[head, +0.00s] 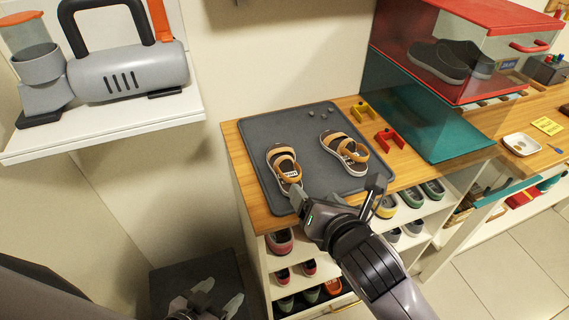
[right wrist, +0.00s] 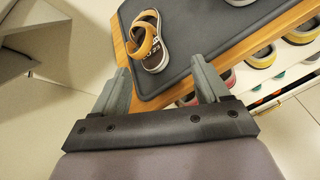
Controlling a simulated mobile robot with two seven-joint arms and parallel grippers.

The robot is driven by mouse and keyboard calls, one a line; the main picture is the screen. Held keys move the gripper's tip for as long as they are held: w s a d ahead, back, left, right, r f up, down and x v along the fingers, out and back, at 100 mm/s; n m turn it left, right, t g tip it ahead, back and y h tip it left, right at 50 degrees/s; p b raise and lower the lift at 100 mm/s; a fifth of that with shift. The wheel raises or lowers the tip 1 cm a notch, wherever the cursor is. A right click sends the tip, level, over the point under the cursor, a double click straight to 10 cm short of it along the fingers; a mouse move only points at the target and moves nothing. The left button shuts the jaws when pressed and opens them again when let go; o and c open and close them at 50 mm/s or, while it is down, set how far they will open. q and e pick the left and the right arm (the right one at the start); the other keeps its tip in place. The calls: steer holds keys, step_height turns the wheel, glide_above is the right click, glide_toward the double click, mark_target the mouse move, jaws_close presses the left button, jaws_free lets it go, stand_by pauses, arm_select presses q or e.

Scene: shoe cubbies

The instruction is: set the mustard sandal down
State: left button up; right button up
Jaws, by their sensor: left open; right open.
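Two mustard-strapped sandals with dark insoles and white soles lie apart on the dark grey mat (head: 312,118). The left sandal (head: 283,160) is near the mat's front left, and the right sandal (head: 345,148) is nearer its middle. My right gripper (head: 337,191) is open at the mat's front edge, with nothing between its fingers. Its left finger is close to the heel of the left sandal; contact cannot be told. In the right wrist view, the left sandal (right wrist: 147,42) lies beyond the open fingers. My left gripper (head: 218,294) is open and empty, low at the bottom left.
The mat covers much of a wooden top (head: 236,150) above cubbies holding several shoes. Yellow (head: 363,110) and red (head: 389,138) brackets stand right of the mat. A red-and-clear case (head: 470,50) holds dark shoes. A grey machine (head: 125,70) sits on a white shelf.

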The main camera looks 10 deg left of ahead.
mark_target(293, 172)
steer(key=r+n, duration=0.1)
steer(key=a+r+n, duration=0.1)
steer(key=n, duration=0.1)
steer(key=a+n, duration=0.1)
steer(key=n, duration=0.1)
steer(key=shift+w+a+r+y, duration=0.2)
steer(key=shift+w+r+y, duration=0.1)
steer(key=shift+w+r, duration=0.1)
steer(key=shift+n, duration=0.3)
steer(key=shift+x, duration=3.5)
steer(key=shift+s+f, duration=0.1)
steer(key=shift+f, duration=0.1)
steer(key=c, duration=1.2)
